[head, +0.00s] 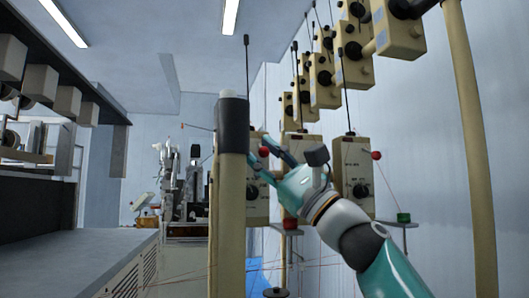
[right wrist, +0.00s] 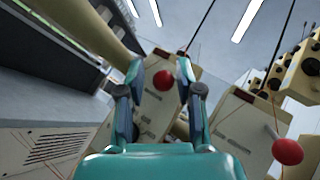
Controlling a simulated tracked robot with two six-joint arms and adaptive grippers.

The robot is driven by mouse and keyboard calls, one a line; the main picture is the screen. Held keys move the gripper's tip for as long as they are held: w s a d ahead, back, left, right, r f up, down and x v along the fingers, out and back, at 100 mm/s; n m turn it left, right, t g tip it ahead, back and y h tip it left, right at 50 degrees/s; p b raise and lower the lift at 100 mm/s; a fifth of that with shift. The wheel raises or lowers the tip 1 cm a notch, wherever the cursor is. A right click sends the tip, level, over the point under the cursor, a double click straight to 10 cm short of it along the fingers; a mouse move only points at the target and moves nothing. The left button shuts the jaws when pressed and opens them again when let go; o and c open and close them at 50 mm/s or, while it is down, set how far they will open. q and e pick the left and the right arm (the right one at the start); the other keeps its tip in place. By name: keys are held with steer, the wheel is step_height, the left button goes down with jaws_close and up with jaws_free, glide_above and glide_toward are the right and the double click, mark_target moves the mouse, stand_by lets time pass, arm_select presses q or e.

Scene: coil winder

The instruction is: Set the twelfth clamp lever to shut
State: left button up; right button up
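My right gripper (head: 261,156) is in the middle of the head view, its arm coming in from the lower right. Its fingers are apart in the right wrist view (right wrist: 161,72). A red ball knob (right wrist: 163,80) shows between them, in front of a beige box (right wrist: 158,110); I cannot tell whether the fingers touch it. The same knob seems to show near the fingertips in the head view (head: 264,152). A second red knob (right wrist: 287,151) sits on a lever on the nearer box (right wrist: 240,122). No number marks the twelfth lever. My left gripper is out of view.
A cream post with a black sleeve (head: 232,130) stands just left of my right gripper. Another cream post (head: 475,150) stands at the right. Beige boxes (head: 352,170) with dark knobs and thin rods line the right side. A grey counter (head: 75,260) is at the left.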

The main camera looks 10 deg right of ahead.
steer(key=shift+o, duration=0.3)
steer(key=shift+w+f, duration=0.1)
steer(key=shift+w, duration=0.05)
steer(key=shift+s+d, duration=0.15)
steer(key=shift+s, duration=0.1)
steer(key=shift+s+d+f, duration=0.15)
steer(key=shift+s+d, duration=0.05)
steer(key=v, duration=1.1)
steer(key=shift+f, duration=0.2)
steer(key=shift+w+r, duration=0.1)
